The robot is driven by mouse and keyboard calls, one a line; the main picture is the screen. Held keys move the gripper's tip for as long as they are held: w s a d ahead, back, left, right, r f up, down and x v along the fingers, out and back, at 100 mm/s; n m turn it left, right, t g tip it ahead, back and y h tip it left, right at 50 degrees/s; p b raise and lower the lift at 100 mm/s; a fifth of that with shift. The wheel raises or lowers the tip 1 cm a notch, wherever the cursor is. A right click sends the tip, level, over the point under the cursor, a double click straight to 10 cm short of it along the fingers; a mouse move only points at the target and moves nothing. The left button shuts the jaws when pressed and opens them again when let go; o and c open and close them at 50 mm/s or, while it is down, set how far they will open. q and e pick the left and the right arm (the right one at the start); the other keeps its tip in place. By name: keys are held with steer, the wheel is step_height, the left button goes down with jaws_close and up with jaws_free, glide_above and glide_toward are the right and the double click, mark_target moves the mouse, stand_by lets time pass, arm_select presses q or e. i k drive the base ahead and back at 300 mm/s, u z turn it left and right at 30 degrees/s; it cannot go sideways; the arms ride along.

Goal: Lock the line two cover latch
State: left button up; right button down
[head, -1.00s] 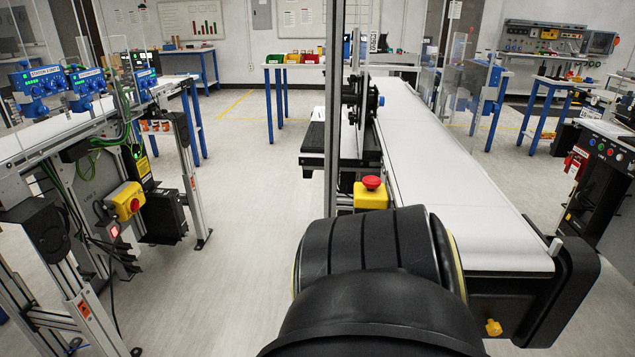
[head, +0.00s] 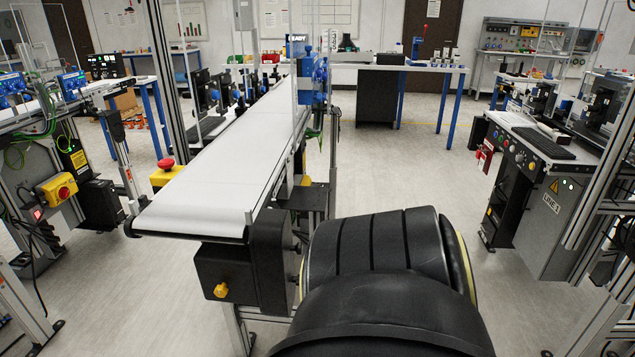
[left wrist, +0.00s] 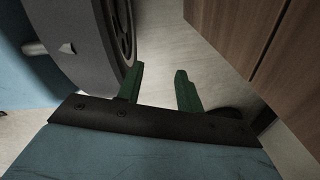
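I cannot pick out the line two cover latch in either view. In the head view a white belt conveyor (head: 225,160) runs away from me, with a clear upright cover panel (head: 303,85) and a blue device (head: 318,80) at its right edge. My left gripper (left wrist: 160,80) shows only in the left wrist view. Its two green fingers are apart with nothing between them, over the floor. My right gripper is in neither view.
A control cabinet (head: 540,222), its label apparently LINE 1, stands at right. A yellow box with a red stop button (head: 166,164) is left of the belt. Floor between belt and cabinet is clear. A grey wheel-like part (left wrist: 85,40) and wood panel (left wrist: 235,35) flank my left gripper.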

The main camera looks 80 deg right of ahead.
mark_target(296, 279)
steer(key=z, duration=2.5)
steer(key=i, duration=0.5)
steer(key=u, duration=0.45)
steer(key=k, duration=0.5)
steer(key=z, duration=0.25)
steer(key=i, duration=0.5)
steer(key=u, duration=0.35)
steer(key=k, duration=0.8)
steer(key=z, duration=0.2)
steer(key=i, duration=0.35)
steer(key=z, duration=0.1)
